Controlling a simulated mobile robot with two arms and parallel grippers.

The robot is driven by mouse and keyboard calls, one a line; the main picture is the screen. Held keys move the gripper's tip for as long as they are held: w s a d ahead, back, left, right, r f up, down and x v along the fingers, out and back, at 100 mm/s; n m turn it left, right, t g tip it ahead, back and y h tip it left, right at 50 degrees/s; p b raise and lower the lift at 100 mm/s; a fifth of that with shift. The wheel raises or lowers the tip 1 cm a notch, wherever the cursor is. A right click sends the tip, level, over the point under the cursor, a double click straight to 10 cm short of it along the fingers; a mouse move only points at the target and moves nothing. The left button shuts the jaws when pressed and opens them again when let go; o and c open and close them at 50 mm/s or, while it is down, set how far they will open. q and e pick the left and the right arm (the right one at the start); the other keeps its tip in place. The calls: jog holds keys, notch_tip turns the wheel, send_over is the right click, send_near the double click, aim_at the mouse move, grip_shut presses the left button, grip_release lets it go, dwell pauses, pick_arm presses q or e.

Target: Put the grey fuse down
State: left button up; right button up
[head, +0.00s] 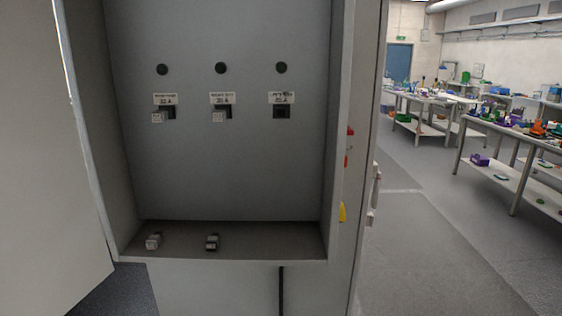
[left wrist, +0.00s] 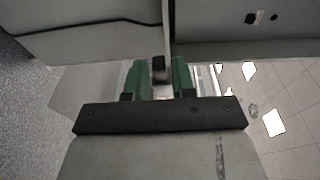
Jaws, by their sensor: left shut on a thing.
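My left gripper (left wrist: 157,80) shows in the left wrist view, its green fingers shut on a small dark-and-grey block, the grey fuse (left wrist: 158,64). Most of the fuse is hidden between the fingers. Neither gripper shows in the head view. In the head view, an open grey cabinet has a shelf (head: 260,240) at its bottom. A pale fuse (head: 153,241) lies on the shelf at the left, and a dark-and-pale fuse (head: 212,242) lies to its right.
Above the shelf are three labelled sockets. The left fuse (head: 158,117) and middle fuse (head: 219,117) sit at theirs; the right socket (head: 282,112) looks dark and empty. The shelf's right part is clear. An open door (head: 45,160) stands at the left.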

pick_arm(q)
jog(key=shift+w+d+r+n+y, duration=0.1)
jog(key=shift+d+r+n+y, duration=0.1)
jog(key=shift+d+n+y, duration=0.35)
jog(key=shift+w+d+r+n+y, duration=0.15)
jog(key=shift+d+n+y, duration=0.2)
jog(key=shift+d+y, duration=0.35)
jog(key=shift+s+d, duration=0.1)
